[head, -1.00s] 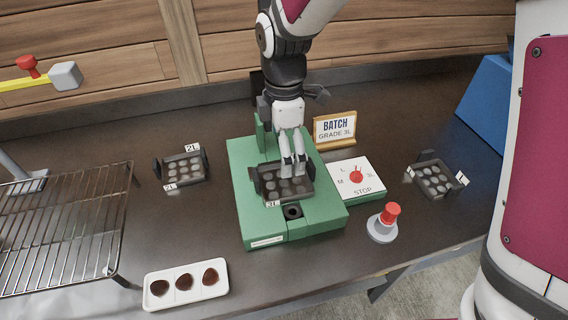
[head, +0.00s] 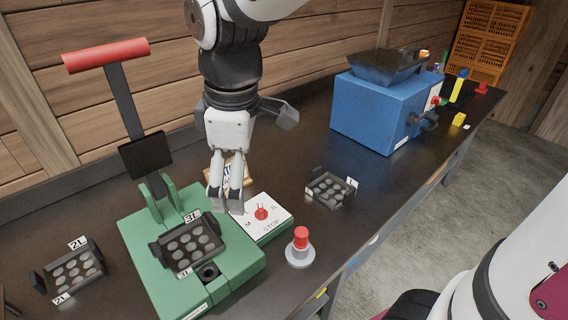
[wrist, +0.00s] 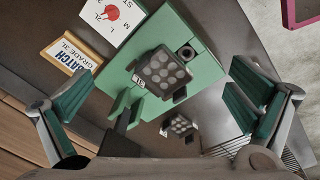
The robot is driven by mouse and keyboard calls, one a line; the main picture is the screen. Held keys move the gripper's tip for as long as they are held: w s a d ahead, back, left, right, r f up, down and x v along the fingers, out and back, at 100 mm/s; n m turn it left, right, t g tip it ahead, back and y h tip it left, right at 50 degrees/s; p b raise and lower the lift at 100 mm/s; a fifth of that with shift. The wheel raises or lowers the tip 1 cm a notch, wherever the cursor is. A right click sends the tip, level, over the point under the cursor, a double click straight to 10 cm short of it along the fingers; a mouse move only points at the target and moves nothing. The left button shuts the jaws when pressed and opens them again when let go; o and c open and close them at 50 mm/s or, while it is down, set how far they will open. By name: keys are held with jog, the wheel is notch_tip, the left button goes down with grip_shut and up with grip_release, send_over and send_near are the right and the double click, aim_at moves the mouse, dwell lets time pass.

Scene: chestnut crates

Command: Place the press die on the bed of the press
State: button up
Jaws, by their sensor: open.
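The 3L press die (head: 188,245), a dark plate with several round hollows, lies on the green press bed (head: 148,272). It also shows in the wrist view (wrist: 163,72), lying on the green bed (wrist: 195,35). My gripper (head: 228,205) is open and empty, above and to the right of the die, in front of the batch sign. In the wrist view the fingers (wrist: 158,105) are spread wide, with the die between and beyond them. The press's red-handled lever (head: 105,55) stands raised behind the bed. I cannot tell whether the die is fully seated.
A 2L die (head: 72,270) lies left of the press and another die (head: 332,190) lies right. A white selector box (head: 268,220) with a red knob and a red button post (head: 300,248) stand right of the press. A blue machine (head: 385,110) stands behind.

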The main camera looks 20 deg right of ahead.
jog(key=s+d+m+t, duration=0.1)
jog(key=s+d+m, duration=0.3)
jog(key=s+m, duration=0.2)
jog(key=s+d+r+m+t, duration=0.1)
jog(key=s+d+m, duration=0.4)
jog(key=s, duration=0.3)
jog(key=shift+s+r+m, duration=0.15)
jog(key=shift+s+m, duration=0.25)
jog(key=shift+m, duration=0.2)
jog(key=shift+t, duration=0.4)
notch_tip(320, 180, up, 4)
jog(key=p, duration=0.3)
